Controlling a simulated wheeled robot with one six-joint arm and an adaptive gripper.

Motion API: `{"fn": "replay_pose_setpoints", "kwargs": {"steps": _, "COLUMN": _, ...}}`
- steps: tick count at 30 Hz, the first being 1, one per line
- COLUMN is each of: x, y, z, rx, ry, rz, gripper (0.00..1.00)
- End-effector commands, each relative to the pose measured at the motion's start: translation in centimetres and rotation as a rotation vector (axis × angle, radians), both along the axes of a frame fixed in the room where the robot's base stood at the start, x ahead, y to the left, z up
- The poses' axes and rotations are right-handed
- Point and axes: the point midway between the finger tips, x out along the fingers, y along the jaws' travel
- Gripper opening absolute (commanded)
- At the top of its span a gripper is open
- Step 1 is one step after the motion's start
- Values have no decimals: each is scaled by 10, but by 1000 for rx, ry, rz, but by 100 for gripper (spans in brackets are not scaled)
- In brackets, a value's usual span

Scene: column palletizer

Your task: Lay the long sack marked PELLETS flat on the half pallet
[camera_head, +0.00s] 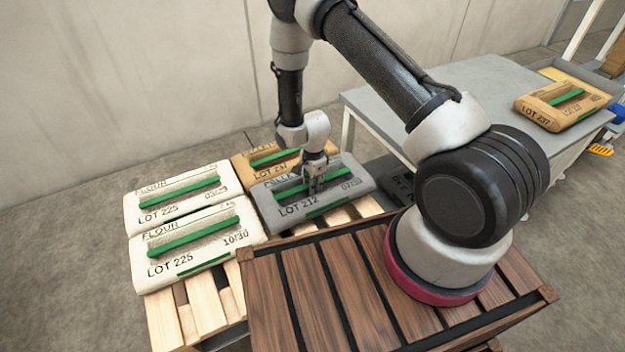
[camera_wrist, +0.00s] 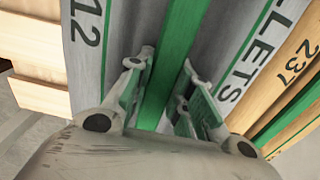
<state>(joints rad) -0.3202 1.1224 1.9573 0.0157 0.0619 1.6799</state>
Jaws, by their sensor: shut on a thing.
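The grey PELLETS sack (camera_head: 338,196), printed LOT 212, has a green strap along its top. It lies level at the pallet's right side, and also fills most of the wrist view (camera_wrist: 228,40). My gripper (camera_head: 316,189) points down and is shut on the green strap; its two fingers (camera_wrist: 168,60) stand on either side of it. The light wooden half pallet (camera_head: 207,312) shows slats at the front and beside the sack. The sack's underside is hidden, so I cannot tell whether it bears fully on the slats.
Two white FLOUR sacks (camera_head: 190,238) lie on the pallet's left. A tan sack (camera_head: 247,166) lies behind the grey one, close beside it. A dark sack (camera_head: 393,178) is partly hidden by my arm. Another tan sack (camera_head: 541,110) lies on the grey table (camera_head: 480,78).

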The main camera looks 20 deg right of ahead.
Motion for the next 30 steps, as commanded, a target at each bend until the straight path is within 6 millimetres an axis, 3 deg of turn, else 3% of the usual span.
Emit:
{"fn": "replay_pose_setpoints", "kwargs": {"steps": 6, "x": 2, "y": 1, "z": -23, "rx": 0, "ry": -2, "rz": 1, "gripper": 0}}
{"fn": "replay_pose_setpoints", "kwargs": {"steps": 17, "x": 1, "y": 0, "z": -25, "rx": 0, "ry": -2, "rz": 1, "gripper": 0}}
{"fn": "replay_pose_setpoints", "kwargs": {"steps": 18, "x": 0, "y": 0, "z": -26, "rx": 0, "ry": 0, "rz": 1, "gripper": 25}}
{"fn": "replay_pose_setpoints", "kwargs": {"steps": 21, "x": 0, "y": 0, "z": -26, "rx": 0, "ry": 0, "rz": 1, "gripper": 43}}
{"fn": "replay_pose_setpoints", "kwargs": {"steps": 30, "x": 0, "y": 0, "z": -25, "rx": 0, "ry": 0, "rz": 1, "gripper": 43}}
